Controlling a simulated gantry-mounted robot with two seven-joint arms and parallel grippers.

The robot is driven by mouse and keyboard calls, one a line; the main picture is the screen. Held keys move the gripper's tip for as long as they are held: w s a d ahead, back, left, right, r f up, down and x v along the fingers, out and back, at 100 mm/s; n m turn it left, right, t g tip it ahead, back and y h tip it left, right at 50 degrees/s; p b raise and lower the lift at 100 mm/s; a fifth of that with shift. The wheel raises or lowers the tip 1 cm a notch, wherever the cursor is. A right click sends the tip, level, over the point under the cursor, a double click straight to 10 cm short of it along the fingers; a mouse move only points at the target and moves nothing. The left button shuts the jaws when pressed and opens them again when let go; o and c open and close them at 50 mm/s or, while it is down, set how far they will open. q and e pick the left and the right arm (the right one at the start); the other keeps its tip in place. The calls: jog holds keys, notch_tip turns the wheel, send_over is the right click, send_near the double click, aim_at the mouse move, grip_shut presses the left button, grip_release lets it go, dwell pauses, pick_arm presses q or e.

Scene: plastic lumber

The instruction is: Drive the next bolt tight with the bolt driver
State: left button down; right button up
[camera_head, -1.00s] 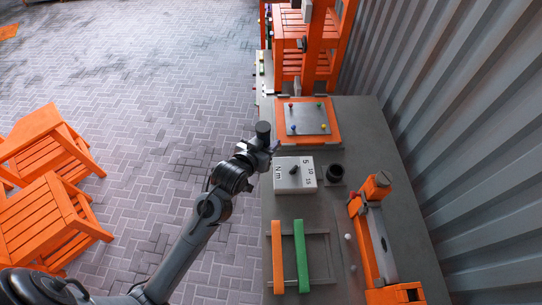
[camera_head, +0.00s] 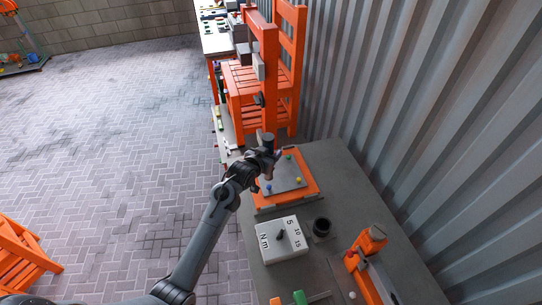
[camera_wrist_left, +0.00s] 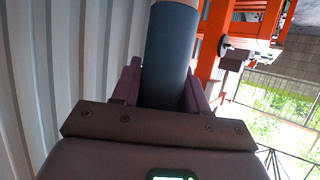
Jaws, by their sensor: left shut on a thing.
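My left gripper (camera_head: 270,155) is shut on the bolt driver (camera_head: 266,139), a dark upright cylinder. In the left wrist view the driver (camera_wrist_left: 169,55) stands between the two fingers (camera_wrist_left: 160,90). The gripper appears over the far left part of a grey plate (camera_head: 284,184) on an orange base (camera_head: 312,196). A blue bolt (camera_head: 268,189), a yellow bolt (camera_head: 299,180) and a green bolt (camera_head: 289,157) show on the plate. The plate's far left corner is hidden behind the gripper, and I cannot tell whether the driver touches a bolt. My right gripper is out of view.
A white torque box (camera_head: 270,248) marked 5, 10, 15 Nm has a black dial. Beside it is a black round holder (camera_head: 322,228). An orange fixture (camera_head: 370,241) stands at front right. Orange frames rise behind the bench (camera_head: 345,185); a corrugated wall runs along the right.

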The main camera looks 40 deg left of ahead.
pick_arm(q)
jog(key=shift+r, duration=0.1)
dwell(0.3)
jog(key=shift+r+p, duration=0.1)
jog(key=shift+p, duration=0.25)
jog(key=shift+f+b, duration=0.8)
jog(key=shift+f, duration=2.1)
jog(key=shift+b, duration=0.3)
jog(key=shift+p, duration=0.3)
jog(key=shift+p, duration=0.35)
